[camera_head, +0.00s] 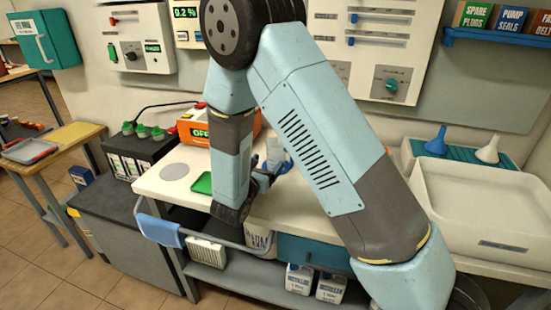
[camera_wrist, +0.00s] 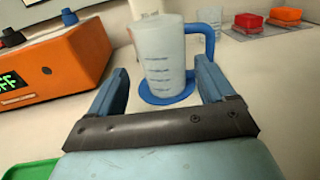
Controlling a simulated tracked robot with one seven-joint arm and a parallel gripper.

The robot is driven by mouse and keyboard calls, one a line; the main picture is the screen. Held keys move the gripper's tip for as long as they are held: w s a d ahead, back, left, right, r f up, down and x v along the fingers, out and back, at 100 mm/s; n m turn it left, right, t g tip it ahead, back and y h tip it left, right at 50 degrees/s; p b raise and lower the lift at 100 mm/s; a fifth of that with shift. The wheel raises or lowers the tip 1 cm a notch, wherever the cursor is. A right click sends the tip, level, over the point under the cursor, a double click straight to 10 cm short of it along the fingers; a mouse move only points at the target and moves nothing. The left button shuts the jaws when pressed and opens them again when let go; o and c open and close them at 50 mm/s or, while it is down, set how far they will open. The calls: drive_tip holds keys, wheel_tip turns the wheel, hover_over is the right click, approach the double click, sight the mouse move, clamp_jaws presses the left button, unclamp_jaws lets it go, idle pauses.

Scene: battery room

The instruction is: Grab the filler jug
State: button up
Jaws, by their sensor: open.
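The filler jug (camera_wrist: 163,55) is a translucent whitish cup with dark level marks and a blue handle (camera_wrist: 207,32) on its right side. It stands upright on a round blue base or disc (camera_wrist: 165,97) on the pale bench top. My gripper (camera_wrist: 160,75) is open, with one blue finger to the left and one to the right in front of the jug. I see no finger touching it. In the head view, the jug (camera_head: 276,150) shows partly behind my arm, with my gripper (camera_head: 264,174) close beside it.
An orange charger box (camera_wrist: 55,55) stands left of the jug. A green tray (camera_head: 203,184) lies on the bench nearby. Red and orange containers (camera_wrist: 285,16) sit at the back right. A white basin (camera_head: 480,205) and blue and white funnels (camera_head: 437,141) are farther right.

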sight(271, 149)
drive_tip(key=shift+x, duration=2.7)
drive_tip(key=shift+c, duration=0.5)
drive_tip(key=c, duration=0.9)
drive_tip(key=shift+r, duration=0.25)
drive_tip(key=shift+r, duration=1.5)
drive_tip(key=shift+v, duration=9)
drive_tip(key=shift+s+d, duration=0.1)
drive_tip(key=shift+s, duration=0.05)
